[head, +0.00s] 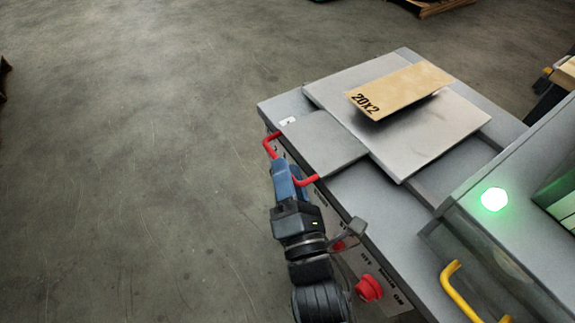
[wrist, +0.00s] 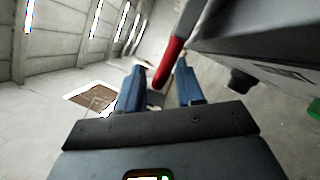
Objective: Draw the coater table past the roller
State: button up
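The coater table (head: 447,127) is a flat grey plate on top of the grey machine, with a narrower grey tongue (head: 322,146) reaching to the front edge. A red U-shaped handle (head: 268,147) stands out from that front edge; it also shows in the wrist view (wrist: 172,62). My gripper (head: 283,167) is at the handle's outer bar and hides its middle. In the wrist view my gripper's blue fingers (wrist: 163,84) are apart, with the red bar in the gap, nearer the left finger. The roller is not clearly visible.
A tan panel marked 20X2 (head: 402,88) lies on the table. A grey housing with a green lamp (head: 494,199) and a yellow handle (head: 455,290) is at right. A red button (head: 368,287) sits on the front face near my arm. The floor at left is clear.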

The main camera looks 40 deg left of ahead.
jog(key=shift+w+a+r, duration=0.1)
jog(key=shift+w+a, duration=0.25)
jog(key=shift+a, duration=0.1)
grip_shut()
dwell(0.4)
